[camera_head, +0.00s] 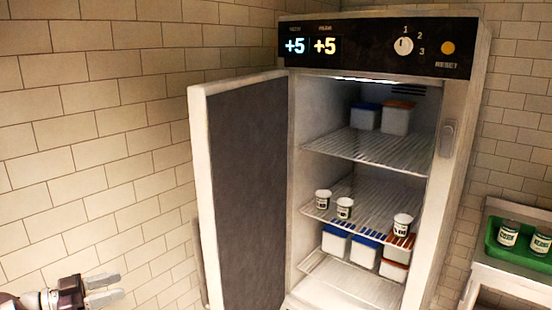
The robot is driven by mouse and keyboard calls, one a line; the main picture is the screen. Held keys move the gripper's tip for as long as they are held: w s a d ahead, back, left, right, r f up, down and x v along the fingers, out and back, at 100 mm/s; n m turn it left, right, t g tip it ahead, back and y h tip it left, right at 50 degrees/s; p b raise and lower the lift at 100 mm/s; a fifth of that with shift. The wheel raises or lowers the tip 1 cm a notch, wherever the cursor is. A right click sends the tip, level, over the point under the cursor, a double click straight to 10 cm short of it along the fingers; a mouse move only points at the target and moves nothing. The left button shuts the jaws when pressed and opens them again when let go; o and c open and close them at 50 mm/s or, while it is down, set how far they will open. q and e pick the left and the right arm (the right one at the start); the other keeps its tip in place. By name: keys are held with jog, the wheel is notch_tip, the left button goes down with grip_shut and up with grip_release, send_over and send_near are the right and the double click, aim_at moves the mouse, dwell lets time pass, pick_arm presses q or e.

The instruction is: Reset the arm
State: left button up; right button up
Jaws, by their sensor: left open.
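My left gripper (121,286) shows at the bottom left of the head view, in front of the tiled wall. Its two fingers point right and are apart, with nothing between them. It is well to the left of the open fridge door (246,190) and does not appear to touch it. My right gripper is out of view.
A tall fridge (457,110) stands open, its door swung left. Its wire shelves (372,148) hold white tubs with blue and red-orange lids and several small labelled cups. The top panel (375,46) shows two "+5" readings, a dial and an orange button. A green tray (508,256) with labelled cans sits right.

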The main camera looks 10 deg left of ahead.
pick_arm(q)
jog(key=w+a+f+n+t+y, duration=0.1)
jog(key=w+a+f+n+y, duration=0.2)
jog(key=a+n+y, duration=0.3)
jog(key=w+a+f+n+t+y, duration=0.2)
jog(key=w+a+f+n+y, duration=0.15)
jog(key=y, duration=0.45)
jog(key=s+d+f+n+g+y+p, duration=0.1)
jog(key=s+d+n+g+p, duration=0.1)
jog(key=s+d+g, duration=0.6)
jog(key=s+d+f+n+g+p, duration=0.25)
jog(key=s+d+g, duration=0.2)
jog(key=d, duration=0.65)
jog(key=s+d+r+m+h+p, duration=0.1)
jog(key=s+d+r, duration=0.3)
jog(key=d, duration=0.5)
jog(key=s+d+r+m+h+p, duration=0.1)
jog(key=s+d+r, duration=0.3)
jog(key=d, duration=0.6)
jog(key=shift+s+d+m+g+p, duration=0.25)
jog(key=shift+s+m+g+p, duration=0.2)
jog(key=shift+s+m+p, duration=0.3)
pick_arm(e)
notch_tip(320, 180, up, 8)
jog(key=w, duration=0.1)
pick_arm(q)
jog(key=shift+w+a, duration=0.1)
jog(key=shift+w, duration=0.1)
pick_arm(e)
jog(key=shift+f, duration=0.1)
